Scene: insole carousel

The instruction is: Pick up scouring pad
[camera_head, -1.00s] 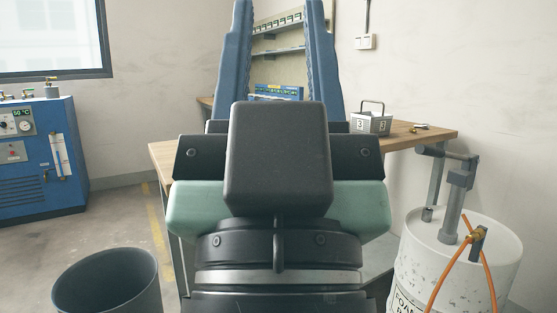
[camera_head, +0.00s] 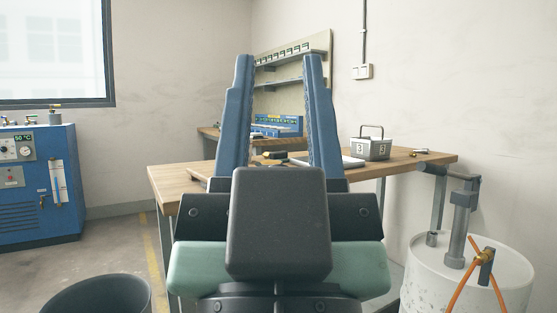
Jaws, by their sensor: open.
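My gripper (camera_head: 279,62) is open, with its two blue fingers pointing up in the picture and a wide empty gap between them. I cannot make out a scouring pad for certain. Small items show between and beside the fingers on the wooden workbench (camera_head: 175,178), among them a dark and yellow item (camera_head: 275,155) that is too small to name. My gripper and wrist hide much of the bench top.
A grey metal box (camera_head: 372,149) with a handle stands on the bench's right part. A blue tray of items (camera_head: 277,125) is behind. A white drum (camera_head: 470,270) stands at right, a dark bin (camera_head: 98,297) at lower left, a blue machine (camera_head: 38,185) at left.

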